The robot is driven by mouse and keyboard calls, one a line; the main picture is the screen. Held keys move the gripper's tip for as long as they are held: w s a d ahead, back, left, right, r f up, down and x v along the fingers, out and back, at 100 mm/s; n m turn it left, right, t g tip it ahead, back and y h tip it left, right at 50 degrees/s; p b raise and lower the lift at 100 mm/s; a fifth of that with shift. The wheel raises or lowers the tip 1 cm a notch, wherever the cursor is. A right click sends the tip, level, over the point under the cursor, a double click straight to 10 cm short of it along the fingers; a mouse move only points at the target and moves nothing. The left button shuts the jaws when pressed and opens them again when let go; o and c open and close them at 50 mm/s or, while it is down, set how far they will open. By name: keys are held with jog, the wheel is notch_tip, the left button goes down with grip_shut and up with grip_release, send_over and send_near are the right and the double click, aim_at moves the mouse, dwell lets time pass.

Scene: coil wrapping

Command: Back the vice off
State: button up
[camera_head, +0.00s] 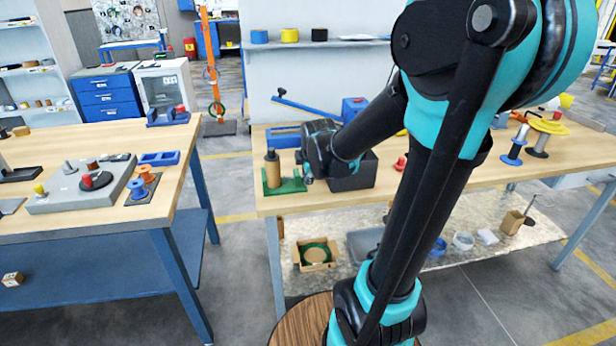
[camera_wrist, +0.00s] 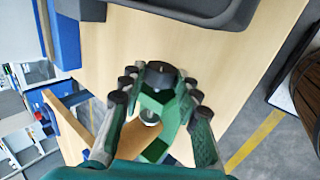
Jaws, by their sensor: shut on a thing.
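The vice (camera_wrist: 152,103) is a green body with a dark round knob at its end, in the middle of the wrist view. In the head view its green base (camera_head: 290,186) sits at the left front corner of the right bench. A tan cylinder with a dark top (camera_head: 272,170) stands upright on it. My gripper (camera_wrist: 158,92) has one finger on each side of the vice and is shut on it. The exact contact is hard to see. In the head view my gripper (camera_head: 308,178) is small and mostly hidden by my wrist.
A dark open box (camera_head: 352,178) stands on the bench right of the vice. Blue fixtures (camera_head: 283,138) stand behind. Red, blue and yellow spools (camera_head: 512,152) stand at the right. The left bench (camera_head: 110,215) stands across a gap of floor. A lower shelf holds a cardboard box (camera_head: 315,254).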

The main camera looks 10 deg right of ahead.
jog(key=o, duration=0.7)
jog(key=shift+w+r+g, duration=0.15)
jog(key=shift+w+g, duration=0.25)
jog(key=shift+g, duration=1.4)
